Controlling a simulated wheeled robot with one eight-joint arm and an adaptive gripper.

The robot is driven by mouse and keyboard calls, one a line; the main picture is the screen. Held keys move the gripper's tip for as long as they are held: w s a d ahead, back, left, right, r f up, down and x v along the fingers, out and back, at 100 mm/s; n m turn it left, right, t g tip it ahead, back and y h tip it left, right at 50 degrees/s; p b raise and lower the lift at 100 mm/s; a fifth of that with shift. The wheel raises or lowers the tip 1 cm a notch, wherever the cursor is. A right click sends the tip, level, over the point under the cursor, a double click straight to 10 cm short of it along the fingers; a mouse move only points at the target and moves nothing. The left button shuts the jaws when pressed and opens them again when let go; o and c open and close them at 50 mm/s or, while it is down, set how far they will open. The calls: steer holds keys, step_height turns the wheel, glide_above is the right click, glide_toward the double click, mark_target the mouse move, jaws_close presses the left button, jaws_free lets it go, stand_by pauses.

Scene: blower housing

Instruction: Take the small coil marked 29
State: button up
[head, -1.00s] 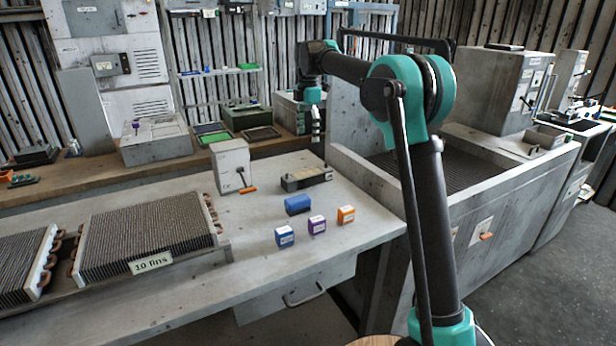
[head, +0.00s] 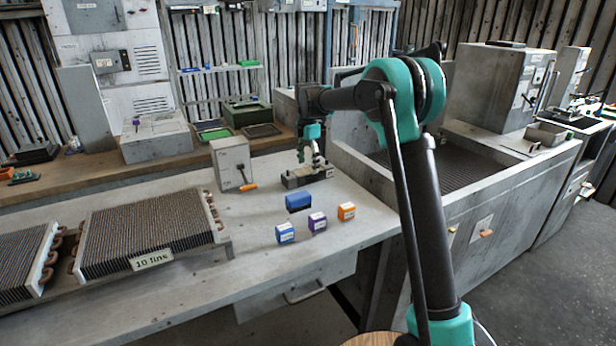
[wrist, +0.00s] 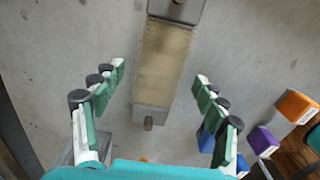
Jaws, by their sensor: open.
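The small coil (head: 296,182) lies on the grey bench beneath my gripper (head: 312,158) in the head view. In the wrist view the small coil (wrist: 166,55) is a long block with pale yellowish fins, grey end plates and a short stub at the near end. My gripper (wrist: 160,74) is open there, with one finger on each side of the coil and visible gaps to both. I cannot read a number on the coil. Part of it is hidden behind the gripper in the head view.
A grey box with an orange-handled lever (head: 232,160) stands left of the coil. A blue block (head: 298,202) and small blue (head: 285,233), purple (head: 317,222) and orange (head: 347,211) boxes stand in front. A large finned coil (head: 150,230) marked "10 fins" lies left.

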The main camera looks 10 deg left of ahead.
mark_target(308, 170)
step_height(308, 170, down, 4)
steer(key=shift+f, duration=0.1)
steer(key=shift+c, duration=0.3)
steer(key=c, duration=1.6)
step_height(308, 170, up, 20)
steer(key=shift+r, duration=0.1)
